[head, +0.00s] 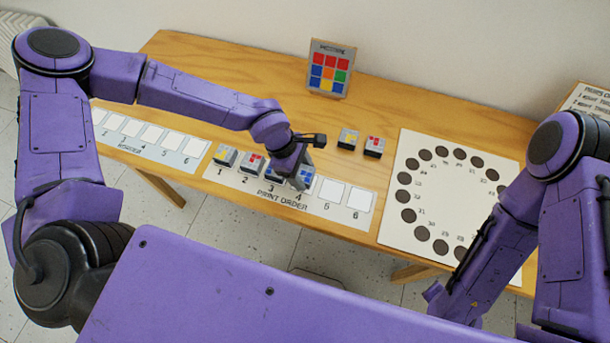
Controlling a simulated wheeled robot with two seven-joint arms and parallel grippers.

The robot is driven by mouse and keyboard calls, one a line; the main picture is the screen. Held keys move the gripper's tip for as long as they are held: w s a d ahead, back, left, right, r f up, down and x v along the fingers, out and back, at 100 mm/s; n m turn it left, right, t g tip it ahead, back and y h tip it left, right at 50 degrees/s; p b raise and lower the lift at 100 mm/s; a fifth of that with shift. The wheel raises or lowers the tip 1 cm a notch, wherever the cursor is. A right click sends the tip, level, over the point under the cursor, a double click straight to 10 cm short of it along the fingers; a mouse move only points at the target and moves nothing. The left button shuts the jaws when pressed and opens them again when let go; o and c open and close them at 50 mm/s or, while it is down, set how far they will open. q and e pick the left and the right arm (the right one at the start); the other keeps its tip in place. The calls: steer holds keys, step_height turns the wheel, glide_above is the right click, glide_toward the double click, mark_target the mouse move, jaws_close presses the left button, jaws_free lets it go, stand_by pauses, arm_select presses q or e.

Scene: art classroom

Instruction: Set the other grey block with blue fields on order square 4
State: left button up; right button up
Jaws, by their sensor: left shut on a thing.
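My left gripper (301,181) reaches down over order square 4 of the print order strip (230,179) and is shut on a grey block with blue fields (306,175). The gripper hides part of this block, and I cannot tell whether it touches the square.
Squares 5 (330,191) and 6 (359,199) are empty. A yellow-marked block (348,139) and a red-marked block (374,147) stand behind. A picture card (329,68) stands at the back. A white board with dark discs (426,200) lies right, the border strip (150,153) left.

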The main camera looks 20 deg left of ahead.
mark_target(302, 177)
arm_select(q)
step_height(302, 177, down, 3)
steer(key=shift+b, duration=0.65)
steer(key=shift+w+f, duration=0.15)
steer(key=shift+w, duration=0.15)
steer(key=shift+c, duration=0.4)
steer(key=shift+s+r, duration=0.15)
steer(key=shift+r, duration=0.05)
arm_select(e)
steer(key=f, duration=0.2)
steer(key=shift+w+f, duration=0.25)
steer(key=shift+f, duration=0.15)
arm_select(q)
steer(key=o, duration=0.7)
steer(key=shift+f, duration=0.1)
steer(key=o, duration=0.5)
steer(key=shift+c, duration=0.2)
arm_select(e)
steer(key=shift+w, duration=0.1)
arm_select(q)
steer(key=v, duration=1.2)
